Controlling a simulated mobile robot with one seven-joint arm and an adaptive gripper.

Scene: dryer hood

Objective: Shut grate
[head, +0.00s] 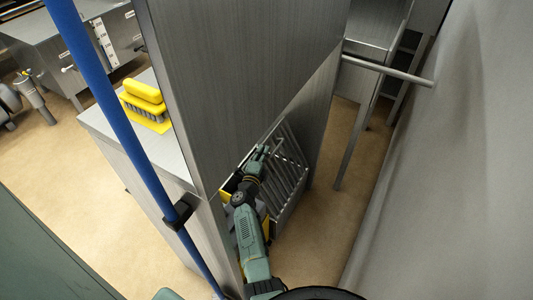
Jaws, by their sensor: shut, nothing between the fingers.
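The grate (291,178) is a grey metal frame with several slanted bars at the lower part of the steel cabinet. It appears to stand out from the cabinet at an angle, with a gap behind its left side. My gripper (262,150) is shut and empty, at the grate's upper left part. I cannot tell whether it touches the bars. My green arm hides the grate's lower left side and part of the opening.
A blue pole (120,120) crosses the left. A yellow brush (145,98) lies on a steel counter. A grey wall (450,170) bounds the right. Bare tan floor (325,225) lies between grate and wall.

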